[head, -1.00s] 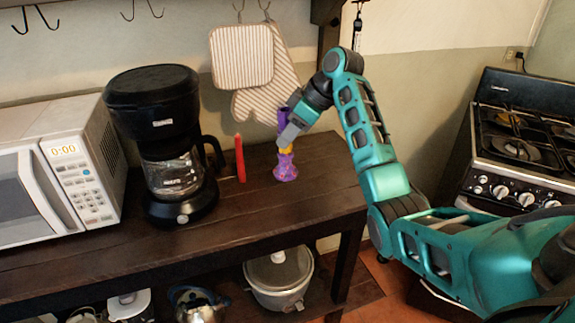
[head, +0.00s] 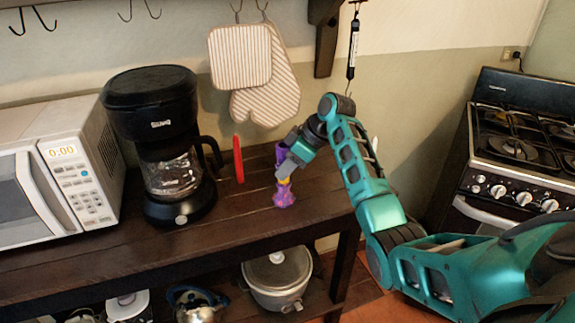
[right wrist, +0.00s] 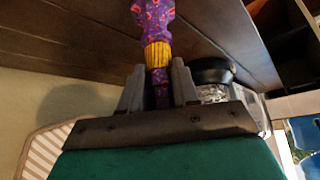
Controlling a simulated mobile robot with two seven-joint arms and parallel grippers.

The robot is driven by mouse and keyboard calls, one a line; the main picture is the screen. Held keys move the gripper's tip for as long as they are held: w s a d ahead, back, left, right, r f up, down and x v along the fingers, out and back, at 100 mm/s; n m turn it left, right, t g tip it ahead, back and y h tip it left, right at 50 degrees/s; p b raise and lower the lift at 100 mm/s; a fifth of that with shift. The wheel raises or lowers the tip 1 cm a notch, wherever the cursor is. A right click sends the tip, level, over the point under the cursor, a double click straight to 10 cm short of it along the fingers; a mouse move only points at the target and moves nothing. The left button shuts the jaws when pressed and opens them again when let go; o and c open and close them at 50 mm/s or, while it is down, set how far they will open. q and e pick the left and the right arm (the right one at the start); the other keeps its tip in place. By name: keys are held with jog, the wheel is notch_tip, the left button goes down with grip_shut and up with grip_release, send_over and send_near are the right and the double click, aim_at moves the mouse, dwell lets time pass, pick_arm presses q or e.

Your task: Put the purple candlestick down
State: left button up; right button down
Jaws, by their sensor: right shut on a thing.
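The purple candlestick (head: 284,194) has a yellow band and a patterned purple base. It is upright at the dark wooden table's (head: 240,215) right part, its base low at the tabletop; I cannot tell whether it touches. My right gripper (head: 284,176) is shut on its stem from the right side. In the right wrist view the candlestick (right wrist: 157,55) sits between the two fingers (right wrist: 158,88), with its purple base pointing up in the picture. My left gripper is not in view.
A red upright object (head: 239,160) stands left of the candlestick, beside the black coffee maker (head: 160,120). A white microwave (head: 60,170) is farther left. Striped oven cloths (head: 262,75) hang behind. A pot (head: 278,275) sits on the lower shelf. The table's front right is clear.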

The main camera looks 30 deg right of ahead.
jog(key=c, duration=0.8)
grip_release()
jog(key=shift+s+d+r, duration=0.15)
jog(key=shift+r, duration=0.3)
jog(key=v, duration=1.1)
jog(key=shift+r, duration=0.15)
